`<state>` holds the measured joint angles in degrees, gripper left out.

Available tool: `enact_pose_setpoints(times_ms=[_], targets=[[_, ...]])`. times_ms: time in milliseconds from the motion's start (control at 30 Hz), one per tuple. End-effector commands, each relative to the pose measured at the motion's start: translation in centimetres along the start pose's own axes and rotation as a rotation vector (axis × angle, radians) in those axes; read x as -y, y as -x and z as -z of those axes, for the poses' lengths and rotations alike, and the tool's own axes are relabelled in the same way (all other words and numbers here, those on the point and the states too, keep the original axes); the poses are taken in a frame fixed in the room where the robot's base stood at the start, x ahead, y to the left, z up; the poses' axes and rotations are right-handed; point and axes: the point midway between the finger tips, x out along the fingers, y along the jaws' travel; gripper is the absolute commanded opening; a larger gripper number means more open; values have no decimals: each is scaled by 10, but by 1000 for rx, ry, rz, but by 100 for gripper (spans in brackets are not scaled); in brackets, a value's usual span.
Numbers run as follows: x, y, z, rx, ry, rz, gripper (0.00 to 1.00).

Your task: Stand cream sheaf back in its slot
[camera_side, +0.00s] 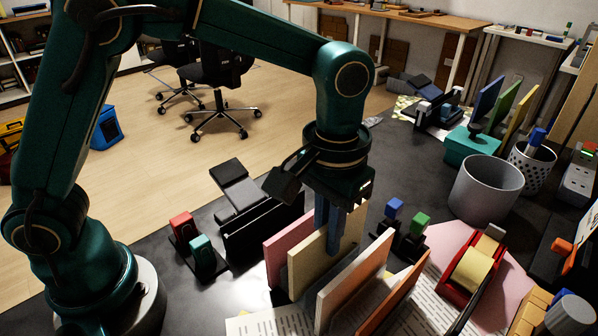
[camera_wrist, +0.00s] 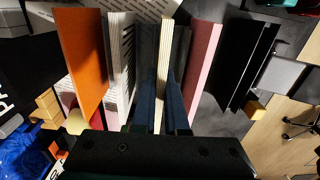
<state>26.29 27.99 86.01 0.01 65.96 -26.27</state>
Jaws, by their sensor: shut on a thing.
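The cream sheaf (camera_side: 308,264) stands upright in the side view, between a pink sheaf (camera_side: 284,252) and a salmon-edged sheaf (camera_side: 354,276). My gripper (camera_side: 333,238) points down from above, its blue fingers closed on the cream sheaf's upper part. In the wrist view the cream sheaf's thin edge (camera_wrist: 163,72) runs between the two fingers (camera_wrist: 162,100). The pink sheaf (camera_wrist: 201,65) is to its right and a pale-paged sheaf (camera_wrist: 120,62) to its left, with dark gaps on both sides. The cream sheaf's bottom edge is hidden, so I cannot tell whether it is seated.
An orange sheaf (camera_side: 394,300) stands right of the salmon one. A black holder (camera_side: 262,228) is left of the pink sheaf. Red and teal stamps (camera_side: 190,240), blue and green stamps (camera_side: 405,225), a tape dispenser (camera_side: 472,270) and a grey bin (camera_side: 486,190) stand around the row.

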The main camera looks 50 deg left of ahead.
Motion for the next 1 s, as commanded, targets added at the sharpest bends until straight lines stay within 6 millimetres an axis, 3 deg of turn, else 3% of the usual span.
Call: enact_pose_setpoints(times_ms=[1000], targets=[[0,-18,0,1,0,0,0]])
